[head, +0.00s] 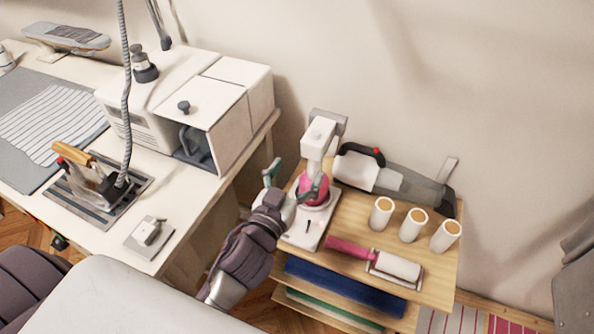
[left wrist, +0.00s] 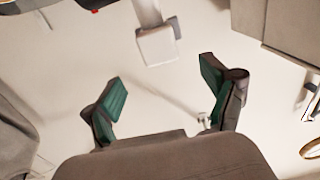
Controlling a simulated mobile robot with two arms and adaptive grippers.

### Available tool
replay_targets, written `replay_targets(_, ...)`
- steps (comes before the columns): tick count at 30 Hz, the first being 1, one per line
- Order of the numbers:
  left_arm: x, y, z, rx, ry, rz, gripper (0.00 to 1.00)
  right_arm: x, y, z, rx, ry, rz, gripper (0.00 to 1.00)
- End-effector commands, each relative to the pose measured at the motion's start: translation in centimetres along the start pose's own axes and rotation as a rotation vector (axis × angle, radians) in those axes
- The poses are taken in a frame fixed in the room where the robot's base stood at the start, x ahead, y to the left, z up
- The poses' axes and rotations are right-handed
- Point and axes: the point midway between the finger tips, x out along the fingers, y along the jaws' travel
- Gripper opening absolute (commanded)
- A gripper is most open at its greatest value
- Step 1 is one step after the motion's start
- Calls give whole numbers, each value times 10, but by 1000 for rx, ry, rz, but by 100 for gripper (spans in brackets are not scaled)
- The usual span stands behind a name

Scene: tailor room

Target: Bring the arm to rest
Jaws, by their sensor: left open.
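My left gripper (head: 292,184) is open in the head view, over the near left part of a small wooden cart. Its two green-padded fingers stand apart, one in front of a pink round part (head: 313,190) on a white upright device (head: 318,140). In the left wrist view my left gripper (left wrist: 165,100) shows its fingers wide apart with nothing between them; the pale wall lies beyond. A white block-shaped head of the device (left wrist: 157,45) shows above the fingers. Whether a finger touches the device I cannot tell. My right gripper is not in view.
The wooden cart (head: 348,223) holds several white rolls, a pink-handled lint roller (head: 375,260) and a handheld vacuum (head: 385,178). At left, a white table (head: 190,205) bears an iron (head: 92,178) on a stand and a white steam station (head: 185,100). A cord hangs above the iron.

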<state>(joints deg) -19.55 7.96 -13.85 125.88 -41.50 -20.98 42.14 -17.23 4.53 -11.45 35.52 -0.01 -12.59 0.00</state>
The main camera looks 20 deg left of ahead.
Motion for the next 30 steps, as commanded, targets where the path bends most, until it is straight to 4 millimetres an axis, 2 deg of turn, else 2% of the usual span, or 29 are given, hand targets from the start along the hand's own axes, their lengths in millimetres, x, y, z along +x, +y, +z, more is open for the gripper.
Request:
replay_targets(8,0,-2,2,0,-10,-7,85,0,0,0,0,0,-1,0)
replay_targets(11,-6,-12,13,0,-77,-49,85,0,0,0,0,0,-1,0)
replay_targets(13,-16,-25,30,1,-178,-99,85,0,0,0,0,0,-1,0)
replay_targets(17,-54,-45,76,16,-468,-167,85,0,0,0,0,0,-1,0)
replay_targets(21,-100,-47,112,40,-747,-146,85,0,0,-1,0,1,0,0)
replay_targets(24,-130,-44,128,57,-900,-103,85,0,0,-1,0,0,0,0)
replay_targets(30,-186,-31,146,90,-1148,22,85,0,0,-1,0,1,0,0)
